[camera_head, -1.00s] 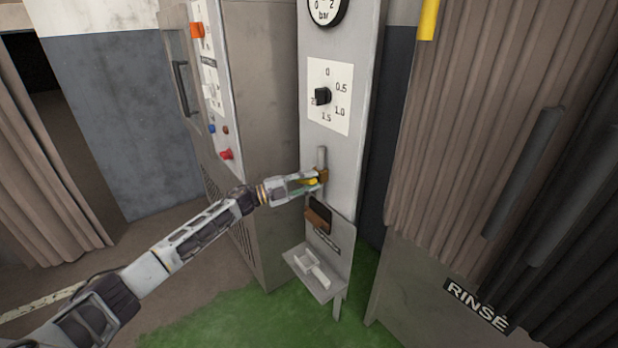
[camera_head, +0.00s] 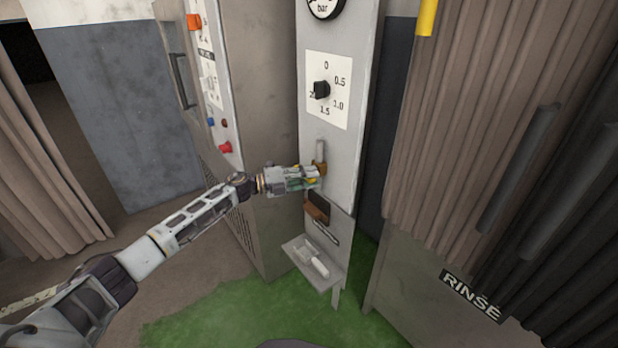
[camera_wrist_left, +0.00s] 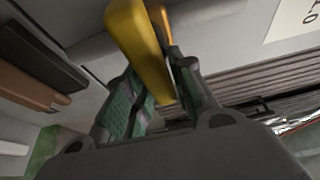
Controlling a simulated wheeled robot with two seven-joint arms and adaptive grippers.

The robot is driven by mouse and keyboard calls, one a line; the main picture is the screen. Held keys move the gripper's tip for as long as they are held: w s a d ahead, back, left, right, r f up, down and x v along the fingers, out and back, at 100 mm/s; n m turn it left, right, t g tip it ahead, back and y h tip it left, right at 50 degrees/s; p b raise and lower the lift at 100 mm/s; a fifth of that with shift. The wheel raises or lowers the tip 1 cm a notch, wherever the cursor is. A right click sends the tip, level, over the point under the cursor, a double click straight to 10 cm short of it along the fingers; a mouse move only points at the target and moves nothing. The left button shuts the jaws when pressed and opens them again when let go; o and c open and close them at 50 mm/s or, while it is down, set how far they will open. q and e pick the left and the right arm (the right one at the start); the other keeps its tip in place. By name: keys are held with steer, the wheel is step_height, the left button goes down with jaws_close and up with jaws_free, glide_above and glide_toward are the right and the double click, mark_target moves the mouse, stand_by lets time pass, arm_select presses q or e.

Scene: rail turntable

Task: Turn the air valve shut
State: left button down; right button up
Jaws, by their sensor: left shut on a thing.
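The air valve has a yellow lever (camera_wrist_left: 140,48) and a brass-coloured body (camera_head: 322,168) on a short grey vertical pipe (camera_head: 320,151), on the front of a grey panel. My left gripper (camera_head: 311,178) reaches it from the left and is shut on the yellow lever. In the left wrist view the lever lies between my green-padded fingers (camera_wrist_left: 146,108) and sticks out past them. In the head view the fingers hide most of the lever, so its exact angle is hard to tell. My right gripper is not in view.
A black knob (camera_head: 320,89) on a numbered dial sits above the valve, with a gauge (camera_head: 325,6) over it. Below are a brown block (camera_head: 317,207) and a small grey shelf (camera_head: 312,262). A control cabinet (camera_head: 262,90) stands left; brown curtains (camera_head: 470,120) hang right.

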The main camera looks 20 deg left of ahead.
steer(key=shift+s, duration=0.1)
arm_select(q)
steer(key=c, duration=1.3)
jaws_free()
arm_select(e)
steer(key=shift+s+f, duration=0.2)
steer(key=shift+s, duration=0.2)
arm_select(q)
steer(key=shift+a, duration=0.1)
steer(key=shift+s+a, duration=0.2)
steer(key=shift+a, duration=0.15)
steer(key=shift+v, duration=5.55)
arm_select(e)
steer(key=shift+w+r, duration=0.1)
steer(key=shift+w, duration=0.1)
arm_select(q)
steer(key=shift+d, duration=0.1)
